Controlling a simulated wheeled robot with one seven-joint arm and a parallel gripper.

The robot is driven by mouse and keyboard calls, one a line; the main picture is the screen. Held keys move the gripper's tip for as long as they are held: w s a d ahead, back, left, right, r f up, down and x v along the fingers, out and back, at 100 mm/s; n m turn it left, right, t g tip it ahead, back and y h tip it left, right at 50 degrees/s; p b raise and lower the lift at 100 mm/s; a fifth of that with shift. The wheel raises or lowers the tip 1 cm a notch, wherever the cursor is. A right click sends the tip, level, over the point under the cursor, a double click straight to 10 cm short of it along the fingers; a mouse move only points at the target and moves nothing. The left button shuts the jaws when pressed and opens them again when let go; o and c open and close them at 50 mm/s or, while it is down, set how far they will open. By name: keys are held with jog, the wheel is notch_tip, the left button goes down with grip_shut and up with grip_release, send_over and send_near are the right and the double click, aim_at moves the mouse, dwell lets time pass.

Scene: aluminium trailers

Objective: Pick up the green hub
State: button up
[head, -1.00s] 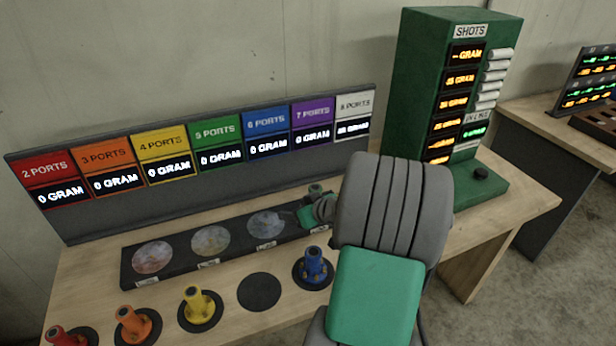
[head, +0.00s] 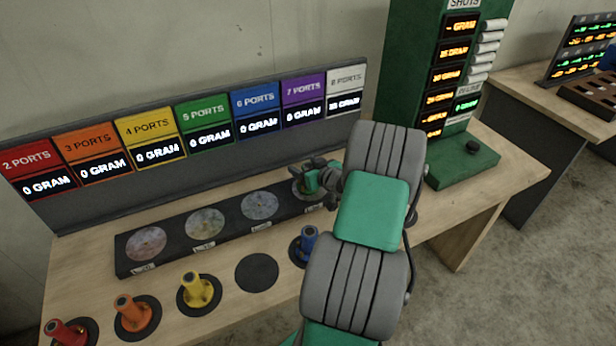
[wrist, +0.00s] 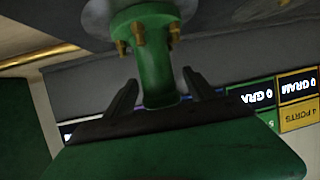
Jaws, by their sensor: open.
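The green hub (wrist: 155,72) shows in the wrist view as a green stem with a wider flange and brass bolts, its flange against a round grey disc. My gripper (wrist: 160,82) is open, with one dark finger on each side of the stem. I cannot tell whether the fingers touch it. In the head view my gripper (head: 325,180) is at the right end of the dark scale strip, over its last disc. My arm and gripper hide most of the hub there.
The dark strip (head: 180,224) has round discs along the table. Red (head: 68,334), orange (head: 132,312), yellow (head: 195,290) and blue (head: 308,240) hubs stand in front, with an empty black pad (head: 257,272) between yellow and blue. A port display panel (head: 110,190) and green SHOTS cabinet (head: 405,75) stand behind.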

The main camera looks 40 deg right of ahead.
jog(key=shift+w, duration=0.25)
grip_shut()
dwell(0.5)
dwell(0.4)
